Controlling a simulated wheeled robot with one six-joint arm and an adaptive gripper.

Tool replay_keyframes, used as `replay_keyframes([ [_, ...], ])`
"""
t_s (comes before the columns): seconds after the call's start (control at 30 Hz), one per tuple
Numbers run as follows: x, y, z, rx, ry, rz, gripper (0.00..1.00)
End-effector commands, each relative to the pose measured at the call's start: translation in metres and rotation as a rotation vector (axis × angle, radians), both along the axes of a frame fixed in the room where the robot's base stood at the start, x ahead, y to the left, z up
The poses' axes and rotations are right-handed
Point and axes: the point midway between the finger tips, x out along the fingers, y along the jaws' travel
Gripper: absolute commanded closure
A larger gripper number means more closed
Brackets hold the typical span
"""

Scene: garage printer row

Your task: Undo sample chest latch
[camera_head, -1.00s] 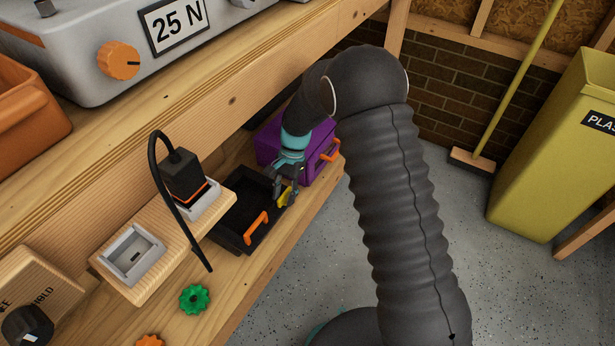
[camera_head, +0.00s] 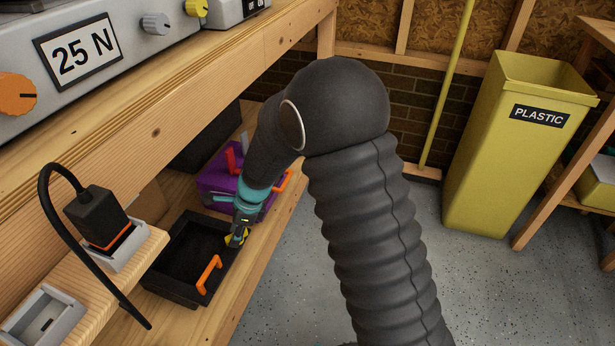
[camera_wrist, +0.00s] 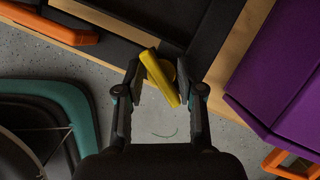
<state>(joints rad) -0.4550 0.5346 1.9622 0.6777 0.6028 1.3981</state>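A black open-topped box (camera_head: 160,283) with an orange handle (camera_head: 209,274) sits on the lower wooden shelf. A yellow lever (camera_head: 236,238) is at its right end in the head view. I cannot tell from a label whether this is the sample chest. In the wrist view the yellow lever (camera_wrist: 161,78) lies tilted between the fingertips of my gripper (camera_wrist: 160,80), at the black box's edge. The fingers stand apart on either side of it, with no clear grip on it. In the head view my gripper (camera_head: 241,226) partly hides the lever.
A purple case (camera_head: 215,180) with a red handle (camera_head: 233,157) stands just beyond the black box. The upper shelf, with a grey machine marked 25 N (camera_head: 75,52), overhangs on the left. A corded black plug (camera_head: 100,215) stands nearby. A yellow plastic bin (camera_head: 510,150) stands at right; floor is clear.

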Motion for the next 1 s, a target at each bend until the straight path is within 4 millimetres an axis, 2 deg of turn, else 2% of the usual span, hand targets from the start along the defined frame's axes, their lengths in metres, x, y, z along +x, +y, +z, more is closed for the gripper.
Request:
replay_keyframes([
  [0.03,0.002,-0.004,0.015,0.002,-0.005,0.005,0.62],
  [0.1,0.003,-0.009,0.026,0.001,-0.005,0.007,0.62],
  [0.77,0.006,-0.052,0.129,0.000,-0.005,0.012,0.62],
  [1.0,-0.004,-0.076,0.160,-0.014,-0.093,0.122,0.62],
])
